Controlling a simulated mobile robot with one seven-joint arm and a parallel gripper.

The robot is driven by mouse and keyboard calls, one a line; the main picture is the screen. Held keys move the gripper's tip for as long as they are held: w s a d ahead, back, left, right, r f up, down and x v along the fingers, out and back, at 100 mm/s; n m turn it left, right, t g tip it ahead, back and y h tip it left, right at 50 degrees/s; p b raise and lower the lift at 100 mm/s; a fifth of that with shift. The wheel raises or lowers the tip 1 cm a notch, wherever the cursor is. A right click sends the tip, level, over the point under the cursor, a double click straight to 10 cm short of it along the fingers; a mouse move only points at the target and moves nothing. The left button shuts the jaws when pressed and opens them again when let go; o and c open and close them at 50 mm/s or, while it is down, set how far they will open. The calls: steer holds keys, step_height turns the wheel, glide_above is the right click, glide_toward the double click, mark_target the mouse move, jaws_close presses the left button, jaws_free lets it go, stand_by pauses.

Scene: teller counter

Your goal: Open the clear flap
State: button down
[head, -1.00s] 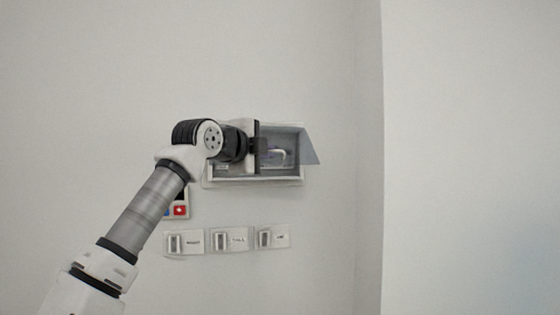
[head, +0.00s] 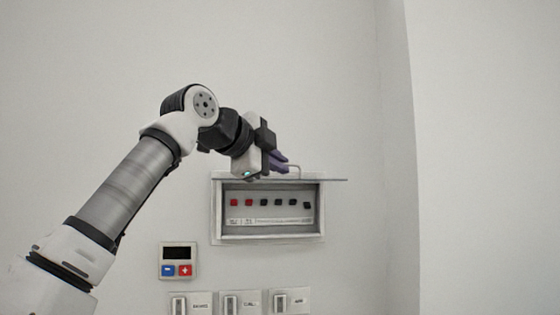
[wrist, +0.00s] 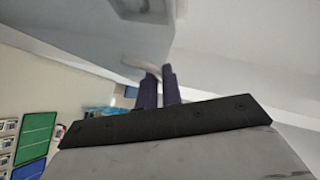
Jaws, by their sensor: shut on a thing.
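The clear flap (head: 325,180) is hinged along the top of a grey wall box (head: 216,212). In the head view it shows nearly edge-on, standing out about level from the box's top edge. A pale bar handle (head: 298,169) is on the flap. My gripper (head: 282,164) is above the flap with its purple fingers shut on the handle. In the wrist view the fingers (wrist: 158,88) are close together at the pale handle (wrist: 154,68). The box front is uncovered and shows a row of red and dark buttons (head: 264,202) above a label strip.
A small panel (head: 177,248) with a dark display and blue and red buttons is on the wall at lower left. Several labelled switches (head: 240,303) line up below the box. A wall corner is to the right. The wall above is clear.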

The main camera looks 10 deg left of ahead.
steer(key=shift+w+a+r+n+p, duration=0.2)
steer(key=shift+a+r+n+p, duration=0.1)
steer(key=shift+r+p, duration=0.25)
steer(key=c, duration=1.6)
jaws_free()
steer(key=shift+w+f+g, duration=0.15)
steer(key=shift+w+g, duration=0.1)
steer(key=shift+g, duration=0.05)
steer(key=shift+o, duration=0.2)
steer(key=shift+s+d, duration=0.15)
steer(key=shift+s, duration=0.05)
steer(key=v, duration=0.7)
steer(key=shift+s+r, duration=0.2)
